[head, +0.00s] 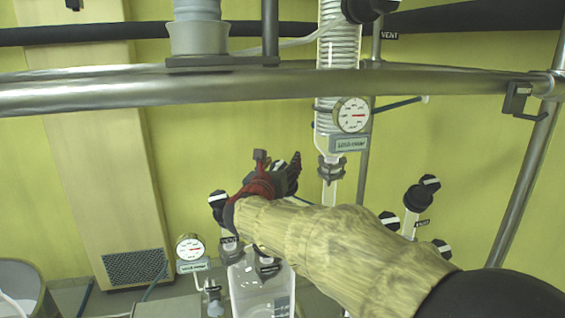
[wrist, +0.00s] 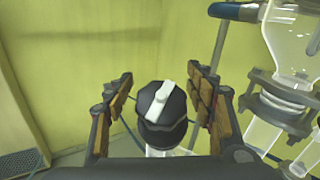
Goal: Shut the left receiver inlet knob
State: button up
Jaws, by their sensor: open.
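My gripper (head: 278,162) reaches out over the left glass receiver (head: 250,297) in the head view. In the wrist view my gripper (wrist: 160,82) is open, with one brown-padded finger on each side of a black knob. This knob (wrist: 176,106) has a white pointer bar, tilted from lower left to upper right, and sits on a glass neck. A gap shows between the knob and each finger. The knob also shows partly behind the fingers in the head view (head: 279,165). Its label is hidden, so I cannot read which knob it is.
Another black knob (head: 218,200) stands just left of my gripper, near a VENT label. A gauge (head: 190,247) is at lower left. Several more knobs (head: 419,196) are at right. A glass column with a gauge (head: 351,115) and a metal rail (head: 430,82) stand behind and above.

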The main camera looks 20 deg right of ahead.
jog(key=shift+w+d, duration=0.3)
jog(key=shift+w, duration=0.1)
jog(key=shift+c, duration=0.2)
jog(key=c, duration=1.1)
jog(key=shift+s, duration=0.1)
jog(key=shift+c, duration=0.9)
